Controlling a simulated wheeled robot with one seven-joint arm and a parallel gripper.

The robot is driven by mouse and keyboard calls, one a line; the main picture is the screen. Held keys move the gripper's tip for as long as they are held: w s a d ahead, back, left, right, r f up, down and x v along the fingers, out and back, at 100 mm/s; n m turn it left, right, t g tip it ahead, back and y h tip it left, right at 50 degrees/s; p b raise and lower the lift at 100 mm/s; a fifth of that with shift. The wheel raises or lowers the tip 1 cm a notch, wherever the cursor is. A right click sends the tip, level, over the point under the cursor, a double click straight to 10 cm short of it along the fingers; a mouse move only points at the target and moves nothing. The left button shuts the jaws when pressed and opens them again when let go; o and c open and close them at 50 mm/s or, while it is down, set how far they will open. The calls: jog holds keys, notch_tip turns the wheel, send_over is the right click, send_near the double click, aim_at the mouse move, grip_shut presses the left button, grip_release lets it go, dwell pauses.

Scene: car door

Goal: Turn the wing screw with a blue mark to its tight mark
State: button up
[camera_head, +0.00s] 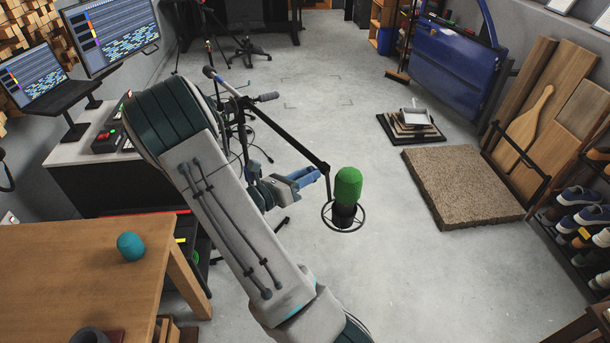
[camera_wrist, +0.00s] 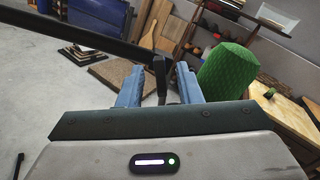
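A microphone with a green foam cover (camera_head: 348,186) sits in a round ring mount at the end of a dark boom arm (camera_head: 290,138). The green cover also shows at the right of the wrist view (camera_wrist: 228,70). My gripper (camera_head: 312,177) is close to the boom's lower end, left of the microphone. In the wrist view, the two blue fingers of my gripper (camera_wrist: 158,80) stand apart. A dark upright piece at the boom's end (camera_wrist: 160,72) appears between them, with gaps on both sides; contact is not visible. I cannot make out the wing screw, its blue mark or its tight mark.
A wooden table (camera_head: 60,275) with a teal object (camera_head: 131,246) stands at the lower left. A desk with monitors (camera_head: 118,30) is behind it. A blue car door (camera_head: 455,65), a brown slab (camera_head: 460,185) and a shoe rack (camera_head: 580,240) are right.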

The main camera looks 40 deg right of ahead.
grip_shut()
jog(key=m+b, duration=0.4)
jog(key=m, duration=0.1)
jog(key=shift+s, duration=0.1)
jog(key=shift+o, duration=0.3)
grip_release()
jog(key=shift+a, duration=0.1)
jog(key=a+b, duration=0.2)
jog(key=a, duration=1.1)
jog(key=shift+w+a, duration=0.25)
jog(key=shift+a, duration=0.1)
